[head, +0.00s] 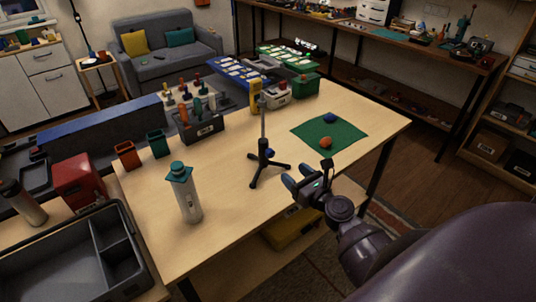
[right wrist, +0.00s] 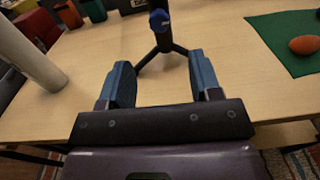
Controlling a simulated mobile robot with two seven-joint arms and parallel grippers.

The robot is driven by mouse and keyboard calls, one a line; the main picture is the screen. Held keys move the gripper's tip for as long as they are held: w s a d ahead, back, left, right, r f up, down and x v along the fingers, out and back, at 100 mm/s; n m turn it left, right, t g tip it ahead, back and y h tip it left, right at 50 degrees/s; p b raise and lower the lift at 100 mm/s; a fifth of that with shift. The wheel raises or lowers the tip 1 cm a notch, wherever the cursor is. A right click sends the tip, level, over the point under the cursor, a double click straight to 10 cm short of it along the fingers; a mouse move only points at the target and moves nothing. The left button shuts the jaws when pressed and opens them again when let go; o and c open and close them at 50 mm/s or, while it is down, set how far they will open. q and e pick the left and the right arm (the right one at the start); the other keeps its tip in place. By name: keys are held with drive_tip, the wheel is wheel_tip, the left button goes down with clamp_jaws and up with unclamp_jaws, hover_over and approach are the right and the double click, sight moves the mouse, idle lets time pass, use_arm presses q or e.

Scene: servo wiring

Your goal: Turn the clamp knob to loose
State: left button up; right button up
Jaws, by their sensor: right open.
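A dark stand (head: 263,168) with splayed legs and a thin upright pole stands on the wooden table. A small blue knob (head: 269,152) sits low on the pole, and it also shows at the top of the right wrist view (right wrist: 159,18). Whether the knob is tight or loose cannot be told. My right gripper (head: 298,177) is open and empty at the table's near edge, apart from the knob. In the right wrist view its two blue-padded fingers (right wrist: 160,75) point towards the stand, with the knob beyond the gap. My left gripper is not in view.
A white cylinder with a teal top (head: 188,198) stands left of the stand. A green mat (head: 345,129) with an orange object (head: 325,142) and a blue object (head: 330,118) lies to the right. A grey tray (head: 135,262) sits at the left.

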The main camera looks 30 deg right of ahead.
sight(272, 154)
drive_tip(key=w, duration=1.1)
drive_tip(key=shift+a, duration=0.35)
drive_tip(key=c, duration=0.9)
drive_tip(key=shift+c, duration=0.2)
